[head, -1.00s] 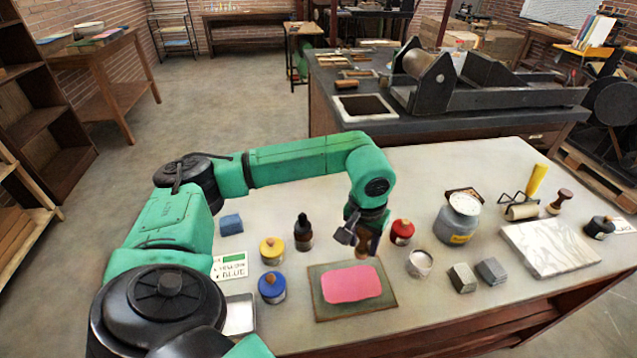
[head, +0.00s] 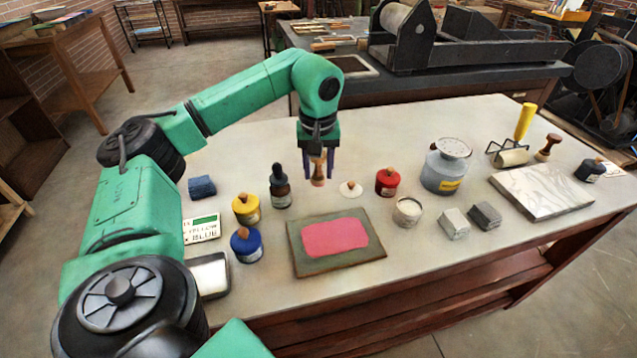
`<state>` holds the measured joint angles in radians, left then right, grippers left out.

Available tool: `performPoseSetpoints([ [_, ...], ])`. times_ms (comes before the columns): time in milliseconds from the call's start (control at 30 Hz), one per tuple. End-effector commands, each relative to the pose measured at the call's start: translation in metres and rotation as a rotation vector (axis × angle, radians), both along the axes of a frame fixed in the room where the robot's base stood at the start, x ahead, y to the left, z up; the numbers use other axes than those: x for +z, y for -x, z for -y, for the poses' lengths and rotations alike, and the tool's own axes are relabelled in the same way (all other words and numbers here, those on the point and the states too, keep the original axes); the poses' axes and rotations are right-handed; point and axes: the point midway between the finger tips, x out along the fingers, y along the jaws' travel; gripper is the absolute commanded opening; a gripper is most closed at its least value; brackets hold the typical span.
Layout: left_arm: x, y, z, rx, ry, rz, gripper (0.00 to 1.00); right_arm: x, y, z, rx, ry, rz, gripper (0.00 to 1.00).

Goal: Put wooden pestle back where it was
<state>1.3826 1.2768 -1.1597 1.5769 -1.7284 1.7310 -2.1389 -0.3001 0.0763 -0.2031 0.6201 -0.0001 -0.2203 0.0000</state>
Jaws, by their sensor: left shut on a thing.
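My left gripper (head: 319,172) points straight down over the table, behind the green-grey slab. It is shut on the wooden pestle (head: 318,175), a small turned brown piece that hangs upright between the two dark fingers. I cannot tell whether its lower end touches the table. A small white disc with a wooden knob (head: 350,188) lies just right of the gripper. The open white jar (head: 408,211) stands further right and nearer. My right gripper is out of view.
The slab with a pink patch (head: 298,258) lies in front. A dark dropper bottle (head: 280,187) stands close left of the gripper, a red jar (head: 387,184) to the right. Yellow (head: 246,210) and blue (head: 246,246) jars are front left. The table behind the gripper is clear.

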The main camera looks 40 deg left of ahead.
Motion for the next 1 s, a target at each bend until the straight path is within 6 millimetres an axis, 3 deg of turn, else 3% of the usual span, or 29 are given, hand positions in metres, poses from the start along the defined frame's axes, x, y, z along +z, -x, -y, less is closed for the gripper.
performPoseSetpoints([
  [267,-0.047,0.0,0.0,0.0,0.001,0.001,0.0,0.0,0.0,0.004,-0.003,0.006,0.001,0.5],
  [600,-0.053,0.0,0.0,-0.001,0.001,0.002,0.0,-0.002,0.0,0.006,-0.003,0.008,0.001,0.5],
  [633,-0.052,0.0,0.0,0.0,0.001,0.002,0.57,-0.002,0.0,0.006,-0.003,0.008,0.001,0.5],
  [700,-0.052,0.0,0.0,-0.001,0.001,0.002,0.76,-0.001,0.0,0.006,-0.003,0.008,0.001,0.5],
  [1000,-0.05,0.0,0.0,-0.001,0.001,0.002,0.76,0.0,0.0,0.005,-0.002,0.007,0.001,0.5],
])
